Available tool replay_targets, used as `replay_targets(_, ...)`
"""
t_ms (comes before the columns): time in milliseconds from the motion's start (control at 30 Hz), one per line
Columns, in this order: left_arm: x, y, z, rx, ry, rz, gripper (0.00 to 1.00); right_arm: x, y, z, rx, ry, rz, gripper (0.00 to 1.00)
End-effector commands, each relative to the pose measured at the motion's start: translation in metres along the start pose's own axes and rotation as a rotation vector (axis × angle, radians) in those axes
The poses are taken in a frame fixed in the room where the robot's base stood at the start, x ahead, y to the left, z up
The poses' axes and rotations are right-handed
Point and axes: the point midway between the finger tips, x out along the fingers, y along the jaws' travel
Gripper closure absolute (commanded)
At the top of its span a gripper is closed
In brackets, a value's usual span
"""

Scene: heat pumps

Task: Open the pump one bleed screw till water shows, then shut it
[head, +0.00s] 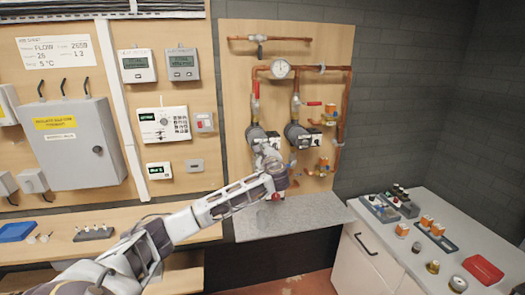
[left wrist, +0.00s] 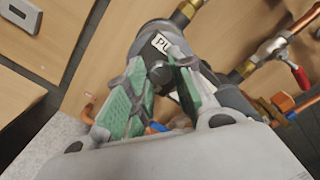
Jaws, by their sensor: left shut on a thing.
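Pump one (head: 255,133) is the left of two dark pumps on the wooden pipe board, and my left gripper (head: 268,156) is at its front. In the left wrist view the pump (left wrist: 152,36) carries a white label, partly hidden, reading "PU". My left gripper (left wrist: 160,84) has its green-padded fingers shut on the dark round bleed screw (left wrist: 157,74) at the pump's face. The fingers hide part of the screw. I cannot see any water at it. My right gripper is in neither view.
The second pump (head: 295,133) stands close to the right, with copper pipes and red-handled valves around it. A grey shelf (head: 290,217) juts out below the board. A white counter (head: 410,270) at right holds trays of fittings and a red case (head: 483,270).

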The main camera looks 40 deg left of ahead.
Motion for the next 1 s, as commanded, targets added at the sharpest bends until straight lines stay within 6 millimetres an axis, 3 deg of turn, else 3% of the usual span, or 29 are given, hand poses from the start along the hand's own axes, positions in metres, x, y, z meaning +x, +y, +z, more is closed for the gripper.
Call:
replay_targets(667,0.0,0.002,-0.001,-0.054,0.0,0.002,1.0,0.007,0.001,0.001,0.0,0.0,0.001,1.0)
replay_targets(1000,0.0,0.004,-0.003,-0.157,0.001,0.001,1.0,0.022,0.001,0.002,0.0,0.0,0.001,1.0)
